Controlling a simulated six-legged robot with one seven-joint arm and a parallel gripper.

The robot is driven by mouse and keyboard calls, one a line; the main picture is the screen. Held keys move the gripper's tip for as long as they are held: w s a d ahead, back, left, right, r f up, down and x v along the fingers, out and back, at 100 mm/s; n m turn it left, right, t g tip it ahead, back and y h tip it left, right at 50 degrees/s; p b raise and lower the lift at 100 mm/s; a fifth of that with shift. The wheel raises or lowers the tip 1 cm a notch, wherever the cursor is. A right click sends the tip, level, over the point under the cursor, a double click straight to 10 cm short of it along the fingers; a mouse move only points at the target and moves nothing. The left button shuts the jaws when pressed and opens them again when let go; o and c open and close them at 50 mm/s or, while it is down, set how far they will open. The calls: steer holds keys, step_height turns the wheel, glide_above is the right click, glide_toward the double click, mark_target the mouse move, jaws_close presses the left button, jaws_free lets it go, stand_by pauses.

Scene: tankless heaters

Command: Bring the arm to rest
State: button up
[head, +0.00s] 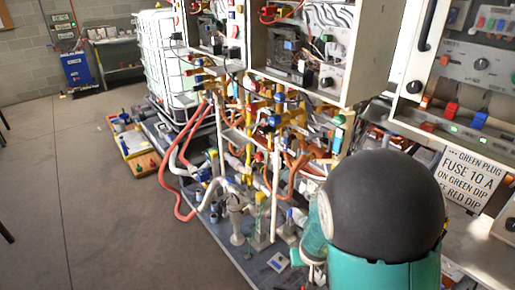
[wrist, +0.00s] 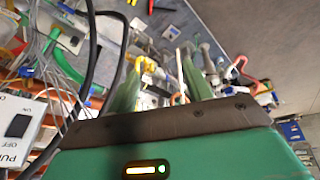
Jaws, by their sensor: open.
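My gripper (wrist: 162,76) shows in the wrist view, with two green fingers standing apart above its teal and brown body. I see nothing held between the fingers; pipes and fittings show behind them. In the head view, my own arm, a dark rounded link with teal parts, fills the lower right. It hides part of the pipework and the lower panel there. I cannot make out the fingertips in the head view.
Tankless heater cabinets (head: 302,45) hang above dense pipes and coloured valves (head: 270,120). A red hose (head: 181,190) loops at the left of the platform. A printed sign (head: 468,180) is close beside my arm. A caged white tank (head: 165,65) stands behind. Open floor (head: 100,220) lies left.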

step_height(320, 180, up, 10)
steer(key=s+a+y, duration=0.2)
steer(key=s+d+r+m+t+h, duration=0.1)
steer(key=s+d+r, duration=0.1)
steer(key=s+r, duration=1.4)
step_height(320, 180, up, 2)
steer(key=shift+d+r, duration=0.15)
steer(key=shift+d, duration=0.25)
